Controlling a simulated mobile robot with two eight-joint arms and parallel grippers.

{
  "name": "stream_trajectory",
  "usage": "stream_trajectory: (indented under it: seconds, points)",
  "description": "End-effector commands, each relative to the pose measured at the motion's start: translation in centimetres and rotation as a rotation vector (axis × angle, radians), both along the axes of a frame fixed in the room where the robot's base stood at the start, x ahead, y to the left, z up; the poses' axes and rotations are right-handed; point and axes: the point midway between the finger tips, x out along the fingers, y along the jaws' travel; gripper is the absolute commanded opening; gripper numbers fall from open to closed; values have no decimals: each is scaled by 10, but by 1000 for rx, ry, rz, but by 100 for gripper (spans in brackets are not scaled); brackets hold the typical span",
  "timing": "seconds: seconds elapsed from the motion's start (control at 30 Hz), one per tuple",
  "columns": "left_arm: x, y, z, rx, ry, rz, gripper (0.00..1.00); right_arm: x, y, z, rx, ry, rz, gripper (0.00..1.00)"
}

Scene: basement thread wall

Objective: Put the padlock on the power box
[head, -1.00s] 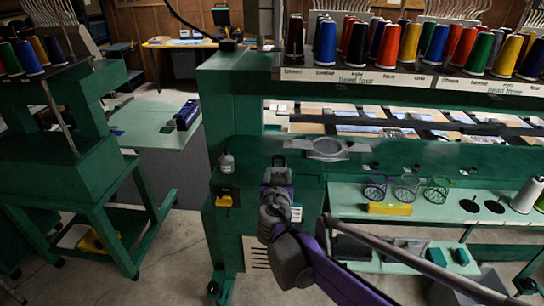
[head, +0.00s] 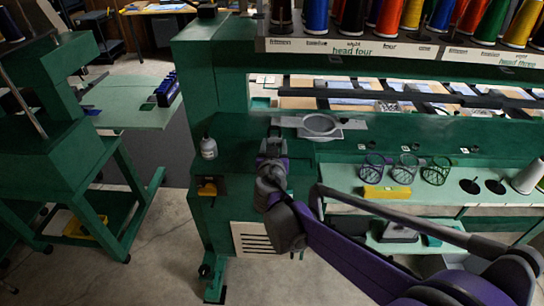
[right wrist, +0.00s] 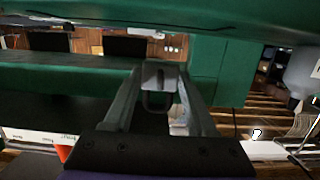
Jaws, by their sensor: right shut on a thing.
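My right gripper (head: 272,137) is in front of the green machine's front panel, above and to the right of the small black box with a yellow part (head: 208,188), which looks like the power box. The gripper is apart from that box. In the right wrist view, my right gripper (right wrist: 157,95) is shut on a small grey thing with a dark loop, which looks like the padlock (right wrist: 158,74). In the head view the padlock is too small to make out clearly. My left gripper is not in view.
A white bottle (head: 208,148) stands above the black box. A grey ring bracket (head: 320,125) sticks out close to the right gripper. Open floor (head: 165,250) lies left of the machine.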

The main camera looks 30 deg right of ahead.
Motion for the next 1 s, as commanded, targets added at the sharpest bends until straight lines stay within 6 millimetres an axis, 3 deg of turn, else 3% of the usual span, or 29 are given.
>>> stream_trajectory:
  seconds: [0.3,0.67,0.7,0.87,1.0]
  points:
    - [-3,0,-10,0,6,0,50,0,0,-37,0,0,0,0]
    - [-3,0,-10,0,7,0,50,0,0,-40,-1,-1,0,0]
    - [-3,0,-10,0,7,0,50,0,0,-41,0,0,0,58]
    - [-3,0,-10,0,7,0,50,0,0,-41,-1,-1,0,87]
    - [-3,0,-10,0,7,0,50,0,0,-41,-1,-1,0,87]
